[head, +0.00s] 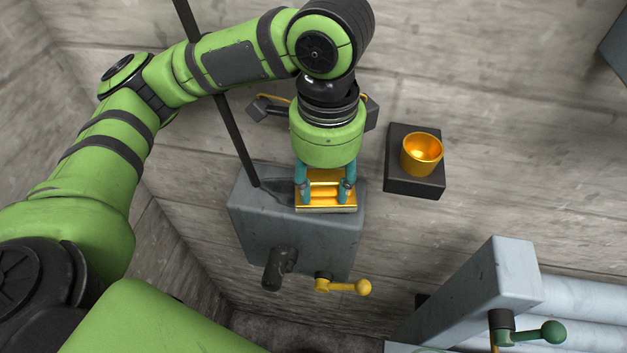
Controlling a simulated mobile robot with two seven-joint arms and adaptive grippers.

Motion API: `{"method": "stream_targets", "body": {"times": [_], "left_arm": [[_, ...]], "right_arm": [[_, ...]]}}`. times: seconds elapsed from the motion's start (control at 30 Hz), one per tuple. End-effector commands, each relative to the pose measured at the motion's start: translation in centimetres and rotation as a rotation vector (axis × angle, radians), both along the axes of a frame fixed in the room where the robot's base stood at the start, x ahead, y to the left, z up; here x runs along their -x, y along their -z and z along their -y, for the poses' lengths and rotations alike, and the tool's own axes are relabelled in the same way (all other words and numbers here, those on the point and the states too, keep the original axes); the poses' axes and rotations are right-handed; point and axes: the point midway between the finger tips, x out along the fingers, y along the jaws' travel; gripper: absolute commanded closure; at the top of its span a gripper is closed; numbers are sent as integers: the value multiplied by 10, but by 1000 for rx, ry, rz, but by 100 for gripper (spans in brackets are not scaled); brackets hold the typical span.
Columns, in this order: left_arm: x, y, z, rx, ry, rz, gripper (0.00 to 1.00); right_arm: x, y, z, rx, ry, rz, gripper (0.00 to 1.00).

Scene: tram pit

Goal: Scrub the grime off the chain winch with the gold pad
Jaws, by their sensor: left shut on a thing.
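The chain winch looks to be the grey metal box (300,240) on the wall, with a dark stub and a yellow-knobbed crank (345,286) on its front. My left gripper (326,192) has teal fingers and is shut on the gold pad (326,205). The pad is at the box's top, towards its right side; I cannot tell whether it touches. I cannot make out grime on the box; the gripper and pad hide part of its top. My right gripper is not in view.
A gold cup (421,154) stands on a dark wall block (414,186) right of the box. A dark bar (228,110) slants down to the box top. At lower right are a grey housing (490,285) with a green-knobbed handle (540,333) and pale pipes (580,305).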

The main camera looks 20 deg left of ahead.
Motion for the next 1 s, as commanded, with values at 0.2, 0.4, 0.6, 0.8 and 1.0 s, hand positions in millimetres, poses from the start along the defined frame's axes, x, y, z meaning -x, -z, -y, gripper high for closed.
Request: {"method": "stream_targets", "body": {"times": [0.2, 0.4, 0.6, 0.8, 1.0], "left_arm": [[0, 4, 2, 0, 4, -3, 89], [1, 3, -3, 0, 2, -4, 89], [3, 2, -14, 0, -1, -2, 89], [4, 2, -23, 1, -5, -1, 89], [7, 4, -31, 1, -5, -2, 89]], "right_arm": [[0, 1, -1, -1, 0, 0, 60], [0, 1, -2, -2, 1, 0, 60], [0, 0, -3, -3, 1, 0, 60], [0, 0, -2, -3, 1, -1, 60], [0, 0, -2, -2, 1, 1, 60]]}}
